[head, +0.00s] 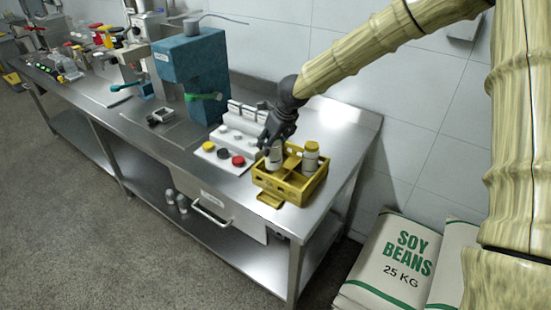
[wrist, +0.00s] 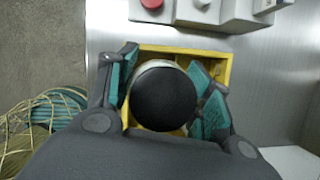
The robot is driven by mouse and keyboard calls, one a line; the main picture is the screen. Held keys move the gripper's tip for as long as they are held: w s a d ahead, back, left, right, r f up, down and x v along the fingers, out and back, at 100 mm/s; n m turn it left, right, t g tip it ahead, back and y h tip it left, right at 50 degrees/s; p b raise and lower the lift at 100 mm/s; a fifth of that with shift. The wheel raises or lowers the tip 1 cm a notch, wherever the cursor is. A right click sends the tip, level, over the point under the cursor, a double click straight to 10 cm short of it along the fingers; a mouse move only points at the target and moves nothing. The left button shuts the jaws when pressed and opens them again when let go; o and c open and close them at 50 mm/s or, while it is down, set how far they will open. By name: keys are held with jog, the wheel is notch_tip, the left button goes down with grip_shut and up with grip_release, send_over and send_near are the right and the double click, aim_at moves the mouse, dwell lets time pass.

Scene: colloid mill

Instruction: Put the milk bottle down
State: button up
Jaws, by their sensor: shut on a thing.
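The milk bottle (head: 273,158) is pale with a dark top, and its black round cap (wrist: 163,96) fills the middle of the wrist view. My gripper (head: 272,146) is shut on it from above, with a teal-padded finger on each side. The bottle is upright over the left part of a yellow crate (head: 283,188), whose rim also shows in the wrist view (wrist: 185,51). Its base is hidden by the crate wall, so I cannot tell whether it touches the crate floor.
Another bottle (head: 310,158) with a yellowish cap stands in the crate's right part. A control panel (head: 222,152) with red, yellow and black buttons is just left of the crate. A teal machine (head: 192,72) stands behind. The steel table (head: 345,135) is clear at right.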

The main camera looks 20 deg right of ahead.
aim_at(272, 157)
jog(key=f, duration=0.3)
jog(key=shift+w+d, duration=0.1)
jog(key=shift+w, duration=0.15)
jog(key=shift+s+f, duration=0.15)
jog(key=shift+f, duration=0.1)
jog(key=shift+f+p, duration=0.5)
jog(key=shift+f, duration=1)
jog(key=shift+f, duration=0.1)
jog(key=o, duration=1.2)
